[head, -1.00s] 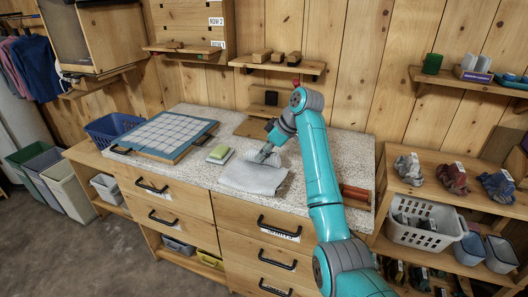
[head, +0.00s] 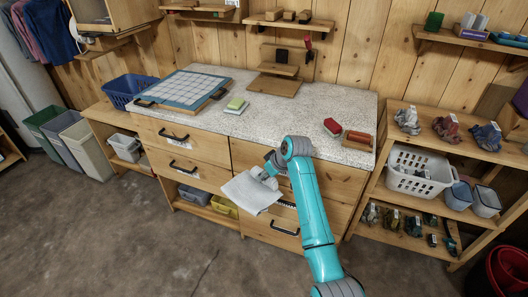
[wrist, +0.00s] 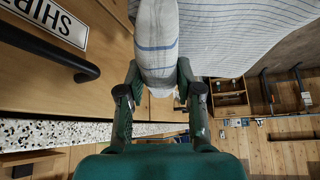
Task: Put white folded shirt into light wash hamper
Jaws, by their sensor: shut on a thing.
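The white folded shirt (head: 250,192), with thin blue stripes, hangs in the air in front of the drawers. My gripper (head: 268,178) is shut on one edge of it. In the wrist view, a fold of the shirt (wrist: 157,45) is pinched between the fingers (wrist: 160,88), and the rest spreads to the upper right. Three tall bins stand on the floor at the far left: a green one (head: 44,124), a grey one (head: 64,134) and a cream one (head: 88,152). The cream one looks like the light wash hamper; no label is readable. The shirt is well apart from it.
The speckled counter (head: 290,115) holds a gridded board (head: 182,88), a green-topped block (head: 236,105) and a red object (head: 332,127). A blue basket (head: 127,92) sits left of it. Drawer handles (head: 285,228) stick out near the shirt. The floor at left (head: 130,230) is clear.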

